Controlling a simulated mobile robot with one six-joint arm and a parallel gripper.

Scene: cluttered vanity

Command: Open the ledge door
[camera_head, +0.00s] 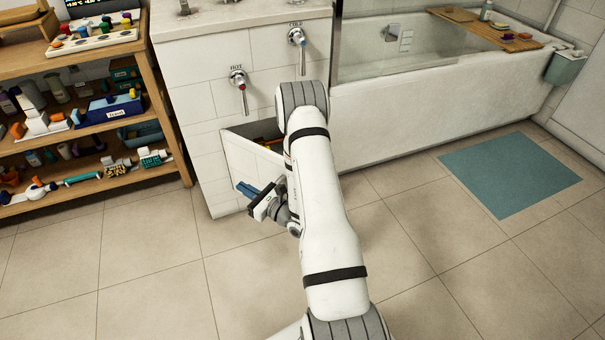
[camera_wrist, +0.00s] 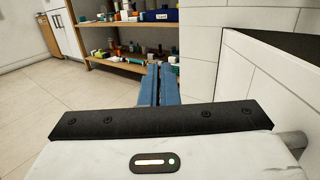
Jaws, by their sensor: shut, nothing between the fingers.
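The ledge door (camera_head: 250,160) is a white tiled panel low on the front of the white tiled ledge (camera_head: 205,105). It stands partly open, swung outward, with a dark gap and some orange-brown contents showing above its edge. My gripper (camera_head: 247,190) is low in front of the door, its blue fingers shut and empty, pointing left. In the wrist view the shut fingers (camera_wrist: 158,86) point at the shelves, and a white panel with a dark upper edge (camera_wrist: 275,85) is close on the right. My arm hides the door's right part in the head view.
A wooden shelf unit (camera_head: 165,110) with bottles and boxes stands left of the ledge. Two tap handles, one at the left (camera_head: 238,78) and one at the right (camera_head: 297,37), stick out above the door. A bathtub (camera_head: 430,105) is at right. The tiled floor (camera_head: 150,270) in front is clear.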

